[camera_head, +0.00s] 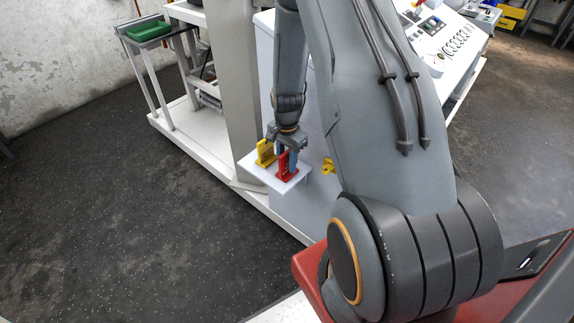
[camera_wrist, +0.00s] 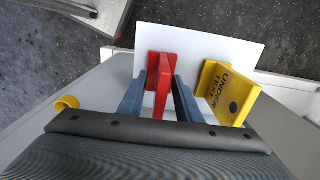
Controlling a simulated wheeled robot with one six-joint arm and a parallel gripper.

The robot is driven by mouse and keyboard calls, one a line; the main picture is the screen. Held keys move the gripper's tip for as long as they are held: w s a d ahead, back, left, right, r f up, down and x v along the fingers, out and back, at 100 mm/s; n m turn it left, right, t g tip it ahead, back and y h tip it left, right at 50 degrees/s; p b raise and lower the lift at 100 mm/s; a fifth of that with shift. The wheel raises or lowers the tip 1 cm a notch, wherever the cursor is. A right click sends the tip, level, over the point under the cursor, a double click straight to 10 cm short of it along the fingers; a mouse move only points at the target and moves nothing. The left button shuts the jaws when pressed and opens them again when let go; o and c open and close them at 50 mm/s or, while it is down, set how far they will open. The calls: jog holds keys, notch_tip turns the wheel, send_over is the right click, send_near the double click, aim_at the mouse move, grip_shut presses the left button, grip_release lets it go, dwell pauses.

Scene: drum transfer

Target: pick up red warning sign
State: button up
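The red warning sign (camera_head: 287,165) stands on a small white shelf (camera_head: 297,181) beside a yellow sign (camera_head: 265,152). My gripper (camera_head: 282,153) is directly over the shelf, pointing down at the red sign. In the wrist view the red sign (camera_wrist: 161,88) stands between the two blue-grey fingers of my gripper (camera_wrist: 160,82). White shows between the sign and each finger, so the fingers look open around it. The yellow sign, lettered "UNDER TEST" (camera_wrist: 226,92), stands just right of the right finger.
The shelf juts from a light grey cabinet (camera_head: 310,205). A small yellow part (camera_head: 328,166) sticks out from the cabinet to the right of the shelf. A green tray (camera_head: 148,31) rests on a stand at the back left. The dark floor (camera_head: 90,190) at left is clear.

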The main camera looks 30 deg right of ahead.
jog(key=shift+f, duration=0.25)
grip_shut()
jog(key=shift+r, duration=0.1)
